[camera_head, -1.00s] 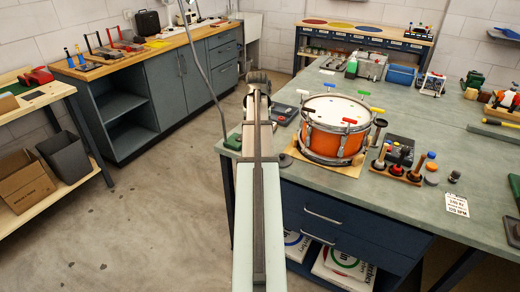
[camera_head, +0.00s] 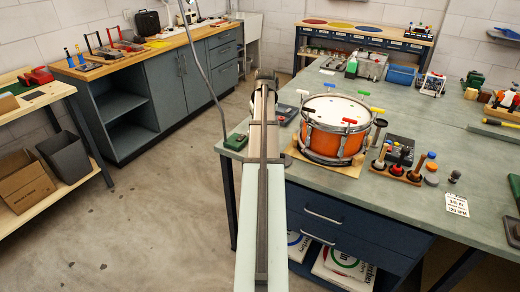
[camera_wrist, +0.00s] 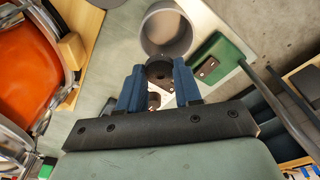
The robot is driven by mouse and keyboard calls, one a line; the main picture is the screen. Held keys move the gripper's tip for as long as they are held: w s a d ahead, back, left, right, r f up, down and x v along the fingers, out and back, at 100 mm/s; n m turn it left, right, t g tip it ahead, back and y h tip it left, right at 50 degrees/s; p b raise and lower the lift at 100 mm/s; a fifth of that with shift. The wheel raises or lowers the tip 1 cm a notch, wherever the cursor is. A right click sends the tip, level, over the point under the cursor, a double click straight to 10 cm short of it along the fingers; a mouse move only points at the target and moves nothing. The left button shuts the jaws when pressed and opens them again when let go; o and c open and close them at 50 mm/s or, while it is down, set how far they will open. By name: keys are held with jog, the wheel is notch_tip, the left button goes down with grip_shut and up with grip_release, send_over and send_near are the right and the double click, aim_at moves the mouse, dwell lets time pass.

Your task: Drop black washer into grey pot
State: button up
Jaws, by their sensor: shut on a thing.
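My gripper (camera_wrist: 159,72) shows in the wrist view as two blue fingers with the black washer (camera_wrist: 159,69) between their tips. The washer is a dark disc with a small hole. The grey pot (camera_wrist: 184,46) is a round, open vessel just beyond the fingertips. The washer overlaps its near edge in the picture; I cannot tell the height between them. In the head view my gripper (camera_head: 265,79) is mostly hidden at the far end of my arm, and I cannot make out the washer or the pot there.
An orange drum (camera_head: 328,140) stands on a wooden board on the green-grey bench (camera_head: 400,205), right of my arm. A green box (camera_wrist: 219,65) lies close right of the pot in the wrist view. A peg rack (camera_head: 397,172) stands right of the drum.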

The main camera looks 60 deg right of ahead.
jog(key=shift+f, duration=1.85)
jog(key=o, duration=1.1)
jog(key=shift+r, duration=0.15)
jog(key=r, duration=0.9)
jog(key=s+a+r, duration=0.1)
jog(key=r, duration=0.3)
jog(key=shift+s+a+r, duration=0.1)
jog(key=shift+r, duration=0.1)
